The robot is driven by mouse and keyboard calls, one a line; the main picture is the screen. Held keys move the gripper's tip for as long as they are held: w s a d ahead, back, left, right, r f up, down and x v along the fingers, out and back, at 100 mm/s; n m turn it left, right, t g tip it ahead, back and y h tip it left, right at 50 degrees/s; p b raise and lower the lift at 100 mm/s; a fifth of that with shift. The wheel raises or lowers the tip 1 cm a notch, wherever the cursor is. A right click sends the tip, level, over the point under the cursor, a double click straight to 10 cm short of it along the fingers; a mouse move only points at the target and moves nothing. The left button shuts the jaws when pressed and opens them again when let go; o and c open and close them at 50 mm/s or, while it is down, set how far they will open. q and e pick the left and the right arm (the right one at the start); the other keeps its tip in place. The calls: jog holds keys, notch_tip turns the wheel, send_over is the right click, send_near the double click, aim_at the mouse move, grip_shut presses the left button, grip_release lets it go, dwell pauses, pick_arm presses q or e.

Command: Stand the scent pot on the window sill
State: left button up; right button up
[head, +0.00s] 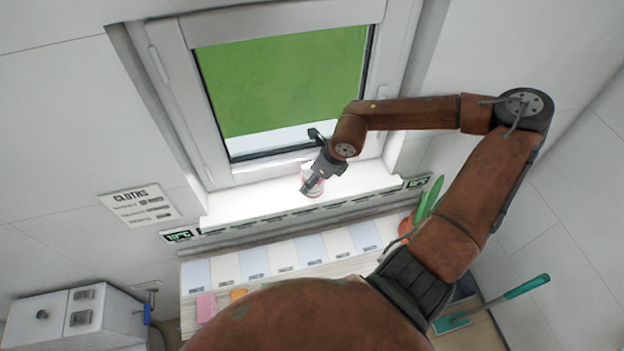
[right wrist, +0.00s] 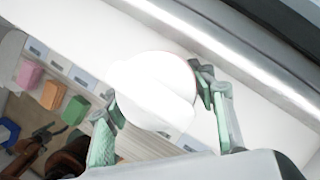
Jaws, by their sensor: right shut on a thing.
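The scent pot (head: 313,184) is a small whitish-pink pot at the white window sill (head: 250,205), in front of the window frame. My right gripper (head: 310,181) is shut on it, coming from above and the right. In the right wrist view the pot (right wrist: 155,92) shows as a bright white round shape between the green finger pads of the gripper (right wrist: 160,110). I cannot tell whether the pot's base touches the sill. My left gripper is not in view.
A shelf with pale panels (head: 225,270) runs below the sill. Pink, orange and green blocks (right wrist: 52,95) sit lower down. The sill's left part is clear. A grey-white cabinet (head: 70,318) is at lower left.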

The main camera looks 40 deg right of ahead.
jog(key=shift+a, duration=0.1)
jog(key=o, duration=1.2)
jog(key=shift+f, duration=0.1)
jog(key=shift+p+v, duration=0.55)
jog(key=shift+v, duration=0.25)
jog(key=p+v, duration=0.7)
jog(key=v, duration=0.3)
jog(key=shift+r, duration=0.35)
